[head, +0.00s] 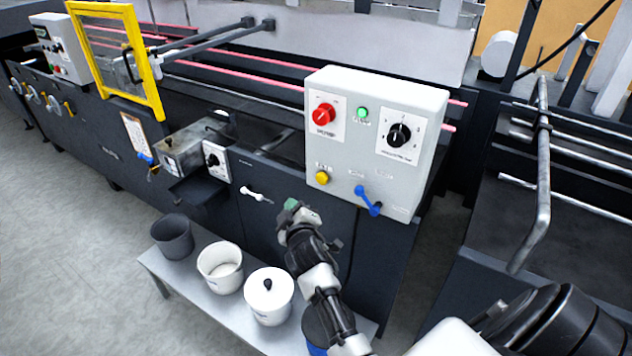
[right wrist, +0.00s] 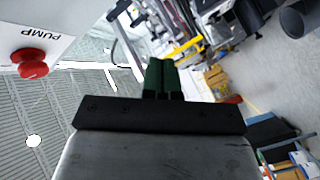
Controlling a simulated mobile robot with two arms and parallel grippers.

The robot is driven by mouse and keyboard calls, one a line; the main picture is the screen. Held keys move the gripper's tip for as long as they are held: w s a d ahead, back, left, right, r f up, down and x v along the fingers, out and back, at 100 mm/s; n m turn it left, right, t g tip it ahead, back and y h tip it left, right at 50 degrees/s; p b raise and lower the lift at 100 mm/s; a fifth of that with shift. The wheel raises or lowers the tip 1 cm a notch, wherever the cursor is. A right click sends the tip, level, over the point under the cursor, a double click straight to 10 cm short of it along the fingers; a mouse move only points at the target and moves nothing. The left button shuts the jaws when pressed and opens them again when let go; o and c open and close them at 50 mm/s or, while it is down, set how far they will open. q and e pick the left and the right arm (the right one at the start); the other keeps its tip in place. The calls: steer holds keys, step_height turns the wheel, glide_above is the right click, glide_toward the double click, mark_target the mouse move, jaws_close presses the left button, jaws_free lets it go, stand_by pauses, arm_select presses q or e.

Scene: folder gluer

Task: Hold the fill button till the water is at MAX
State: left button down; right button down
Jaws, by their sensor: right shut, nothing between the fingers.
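The grey control box (head: 334,84) carries a yellow button (head: 322,177) at its lower left; the small label above it is hard to read. My right gripper (head: 291,205) is shut and empty, its green fingertips below and left of the yellow button in the picture, seemingly apart from it. In the right wrist view the shut green fingers (right wrist: 161,78) point away with nothing between them. The yellow button does not show there. I cannot make out a water level or a MAX mark. My left gripper is not in view.
The box also has a red knob (head: 323,115), a green button (head: 362,113), a black dial (head: 399,135) and a blue lever (head: 367,200). The red PUMP knob shows in the wrist view (right wrist: 32,64). Below stand a white lidded pot (head: 268,303) and other pots on a bench.

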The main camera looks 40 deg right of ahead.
steer(key=shift+d, duration=0.15)
steer(key=w+d, duration=0.3)
steer(key=d, duration=0.5)
steer(key=shift+w, duration=0.2)
stand_by(2.0)
steer(key=shift+w+d, duration=0.15)
steer(key=shift+d, duration=0.15)
steer(key=shift+w+d, duration=0.2)
steer(key=shift+d, duration=0.3)
stand_by(2.7)
steer(key=shift+s+a, duration=0.35)
steer(key=shift+a, duration=0.5)
steer(key=shift+s+a, duration=0.3)
steer(key=shift+a, duration=0.5)
steer(key=shift+s+a, duration=0.35)
steer(key=shift+a, duration=0.4)
steer(key=shift+s+a, duration=0.3)
steer(key=shift+a, duration=0.5)
